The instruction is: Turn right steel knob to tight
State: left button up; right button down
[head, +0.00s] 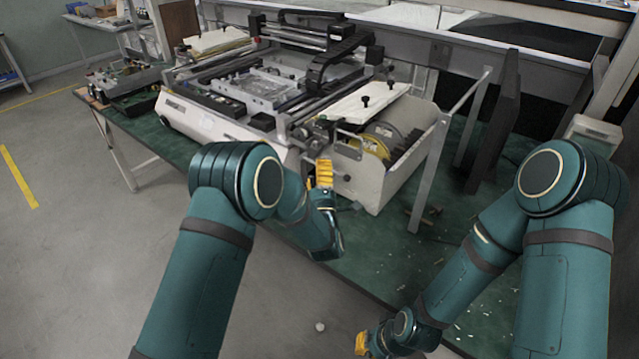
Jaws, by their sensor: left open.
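The white bench machine (215,124) stands on a green table. Small metallic parts (322,126) sit at its front right corner; they are too small for me to tell which is the right steel knob or how tight it is. My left gripper (323,173), with yellow fingers, is open just in front of and below that corner, beside the machine's open side box. Whether it touches anything is unclear. My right gripper (361,343), also yellow-tipped, is low at the bottom centre, away from the machine; its fingers are too small to read.
A white plate with two black knobs (364,101) lies above the side box (376,180), which holds a yellow spool (376,146). A metal post (428,175) stands right of the box.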

aim_at(316, 147)
pick_arm(q)
jog(key=v, duration=0.3)
jog(key=shift+s, duration=0.25)
jog(key=w+r+g, duration=0.1)
jog(key=w, duration=0.3)
jog(key=w+a+r, duration=0.1)
jog(key=w, duration=0.2)
jog(key=w+r+g, duration=0.1)
jog(key=w, duration=0.3)
jog(key=shift+w+a+r+g+y, duration=0.15)
jog(key=shift+w+a+g+y, duration=0.05)
jog(key=shift+w+g+y, duration=0.1)
jog(key=shift+c, duration=0.5)
